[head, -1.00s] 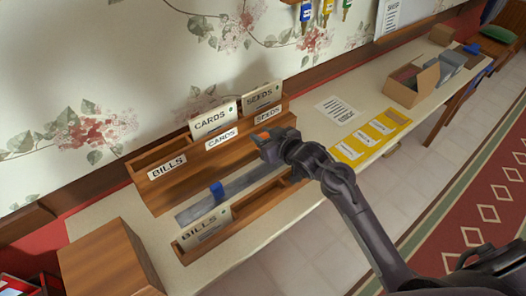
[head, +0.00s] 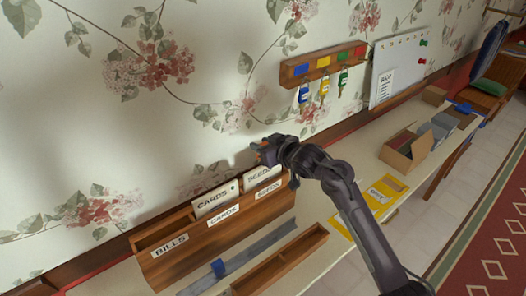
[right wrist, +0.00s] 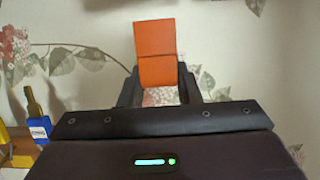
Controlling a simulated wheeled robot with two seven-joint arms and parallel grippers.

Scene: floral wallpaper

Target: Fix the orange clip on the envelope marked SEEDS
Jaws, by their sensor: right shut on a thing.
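The envelope marked SEEDS (head: 259,176) stands upright in the right compartment of the wooden rack (head: 165,262), above a matching label. My right gripper (head: 268,153) is shut on the orange clip (right wrist: 156,52), which stands up between its fingers in the right wrist view. In the head view the gripper is at the top edge of the SEEDS envelope and covers part of it. I cannot tell whether the clip touches the envelope. My left gripper is not in view.
The CARDS envelope (head: 214,200) stands just left of SEEDS. Keys hang from a wall rack (head: 322,63). The wallpapered wall is close behind the envelopes.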

